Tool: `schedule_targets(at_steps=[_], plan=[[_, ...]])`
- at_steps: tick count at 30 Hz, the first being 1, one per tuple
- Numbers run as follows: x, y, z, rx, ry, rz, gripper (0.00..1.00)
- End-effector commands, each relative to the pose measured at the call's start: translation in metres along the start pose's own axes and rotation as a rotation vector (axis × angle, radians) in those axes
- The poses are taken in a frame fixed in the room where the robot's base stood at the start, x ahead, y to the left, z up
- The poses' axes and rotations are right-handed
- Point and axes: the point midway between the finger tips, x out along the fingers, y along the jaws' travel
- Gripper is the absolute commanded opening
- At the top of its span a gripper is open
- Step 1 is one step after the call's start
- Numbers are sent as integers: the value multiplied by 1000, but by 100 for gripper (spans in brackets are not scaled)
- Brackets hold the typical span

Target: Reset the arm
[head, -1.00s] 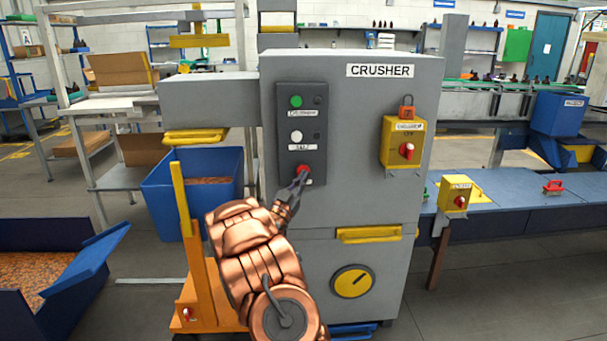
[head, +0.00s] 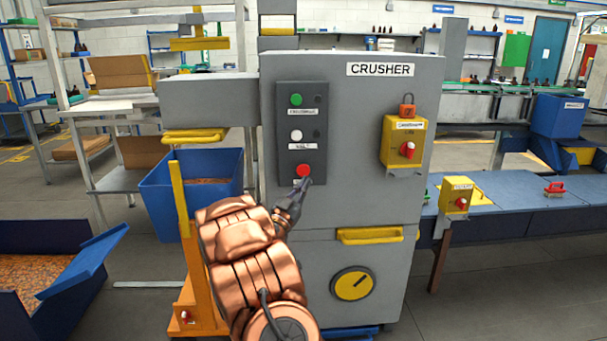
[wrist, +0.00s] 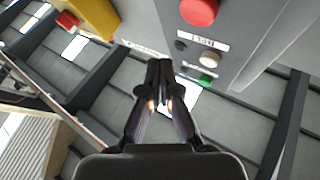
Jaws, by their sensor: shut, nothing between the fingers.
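My copper arm reaches up to the front of the grey crusher cabinet (head: 350,130). My gripper (head: 304,184) is shut and empty, its tip just below the red button (head: 303,170) on the dark button panel (head: 287,130). In the wrist view my gripper (wrist: 160,64) has its fingers together. The red button also shows there (wrist: 199,10), apart from the fingertips. A white button (head: 296,135) and a green button (head: 296,100) sit above the red one on the panel.
A yellow switch box (head: 396,140) with a red knob and padlock is right of the panel. A yellow handle (head: 369,236) and round yellow dial (head: 353,283) are lower down. A blue bin (head: 165,190) stands left. Open floor (head: 480,300) lies at the lower right.

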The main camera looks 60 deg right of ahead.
Motion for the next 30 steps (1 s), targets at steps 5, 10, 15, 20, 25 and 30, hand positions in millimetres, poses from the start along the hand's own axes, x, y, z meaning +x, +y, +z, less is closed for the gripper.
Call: schedule_targets(at_steps=[5, 10, 15, 20, 25, 30], plan=[[0, 0, 0, 0, 1, 0, 0], [0, 0, 0, 0, 1, 0, 0], [0, 0, 0, 0, 1, 0, 0], [0, 0, 0, 0, 0, 0, 0], [-4, -15, 2, 24, -59, -31, 0], [-28, -61, 12, 78, -256, -137, 0]])
